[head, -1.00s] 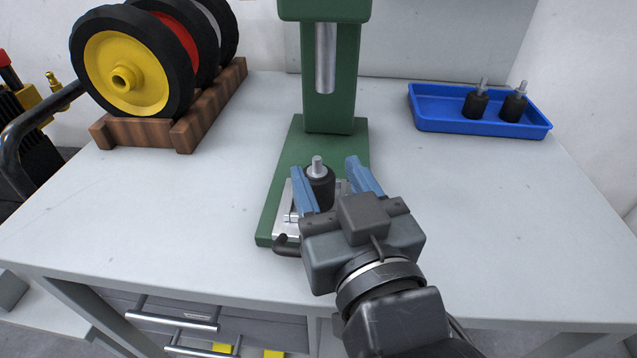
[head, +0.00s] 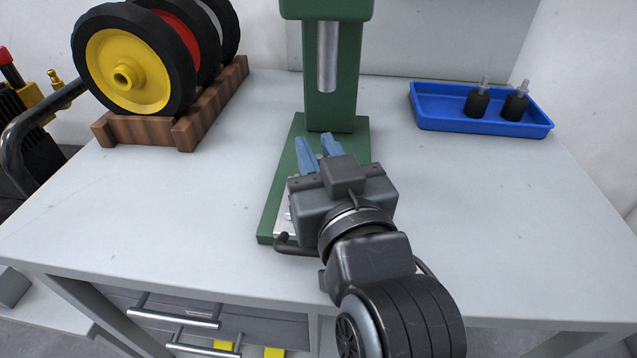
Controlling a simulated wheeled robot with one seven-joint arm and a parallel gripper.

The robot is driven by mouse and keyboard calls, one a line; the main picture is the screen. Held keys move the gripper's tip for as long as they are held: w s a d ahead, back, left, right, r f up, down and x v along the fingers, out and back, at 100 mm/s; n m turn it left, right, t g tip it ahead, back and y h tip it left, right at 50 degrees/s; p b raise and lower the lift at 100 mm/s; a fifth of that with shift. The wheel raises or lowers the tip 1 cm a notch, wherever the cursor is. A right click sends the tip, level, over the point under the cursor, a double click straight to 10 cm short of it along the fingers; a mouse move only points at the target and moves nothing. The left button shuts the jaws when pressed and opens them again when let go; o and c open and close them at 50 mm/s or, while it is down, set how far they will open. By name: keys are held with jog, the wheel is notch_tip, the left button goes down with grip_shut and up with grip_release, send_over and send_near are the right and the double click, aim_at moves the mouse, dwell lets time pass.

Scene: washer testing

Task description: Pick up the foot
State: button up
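My gripper (head: 318,148) is over the green press base (head: 273,205), in front of the column. Its two blue fingers point away toward the column with a narrow gap between them. The black foot with a metal stud, seen on the press in the earlier frame, does not show now. My gripper body covers the place where it stood, so I cannot tell whether the fingers hold it. Two similar black feet stand in the blue tray at the right, one on the left (head: 477,103) and one on the right (head: 515,107).
The green press column (head: 331,105) with its metal ram (head: 327,60) rises just beyond my fingers. A dark lever (head: 293,249) sticks out at the base's front. Wheels (head: 130,62) stand in a wooden rack (head: 150,130) at the left. The blue tray (head: 485,126) is at the right; table between is clear.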

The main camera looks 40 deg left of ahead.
grip_shut()
dwell(0.4)
